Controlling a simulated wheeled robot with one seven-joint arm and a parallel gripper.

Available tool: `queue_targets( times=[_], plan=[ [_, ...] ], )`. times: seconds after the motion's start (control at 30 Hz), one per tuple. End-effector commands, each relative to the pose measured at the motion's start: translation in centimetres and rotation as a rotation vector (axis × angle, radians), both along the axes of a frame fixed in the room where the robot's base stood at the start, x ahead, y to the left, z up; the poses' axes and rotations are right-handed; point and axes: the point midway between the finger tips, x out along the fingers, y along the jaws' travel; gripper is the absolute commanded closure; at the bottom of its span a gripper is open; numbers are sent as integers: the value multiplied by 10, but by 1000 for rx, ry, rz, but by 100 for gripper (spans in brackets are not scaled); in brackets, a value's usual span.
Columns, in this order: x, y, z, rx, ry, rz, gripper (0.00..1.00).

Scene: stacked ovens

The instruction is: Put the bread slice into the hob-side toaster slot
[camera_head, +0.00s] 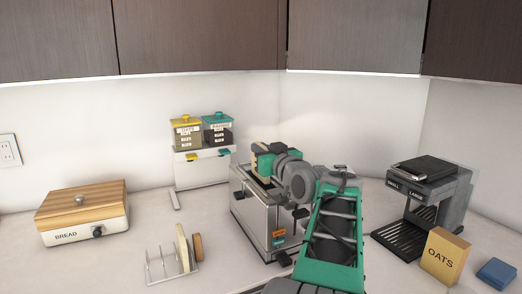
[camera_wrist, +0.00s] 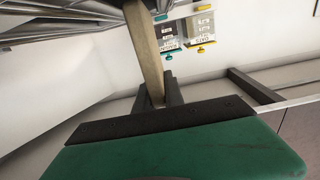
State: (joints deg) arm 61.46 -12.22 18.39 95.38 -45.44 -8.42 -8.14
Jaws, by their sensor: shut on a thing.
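The metal toaster (camera_head: 262,222) stands in the middle of the counter in the head view. My gripper (camera_wrist: 157,98) is over the toaster's top, with its green body showing in the head view. In the wrist view it is shut on a tan bread slice (camera_wrist: 146,48), which stands out edge-on beyond the dark fingers. A pale edge of the slice shows by the green body in the head view. Whether the slice's lower end is inside a slot or above it cannot be told. The slots are mostly hidden by my gripper and arm.
A wire rack (camera_head: 160,268) with two upright slices (camera_head: 183,248) stands front left. A bread box (camera_head: 85,215) is at left. A dispenser (camera_head: 205,168) stands behind the toaster. A coffee machine (camera_head: 435,200), oats box (camera_head: 445,255) and blue block (camera_head: 497,272) are at right.

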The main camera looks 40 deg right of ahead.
Motion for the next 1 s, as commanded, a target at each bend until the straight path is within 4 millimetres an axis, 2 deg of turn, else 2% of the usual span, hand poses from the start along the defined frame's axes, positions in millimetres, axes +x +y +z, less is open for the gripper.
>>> queue_targets(
  times=[0.23,0.27,0.53,0.83,1.0],
  plan=[
    [0,0,-7,0,0,0,100],
    [0,0,-6,0,0,0,84],
    [0,0,-6,1,1,0,62],
    [-3,0,-7,1,1,-1,61],
    [-31,8,-7,-2,-2,-5,61]
  ],
)
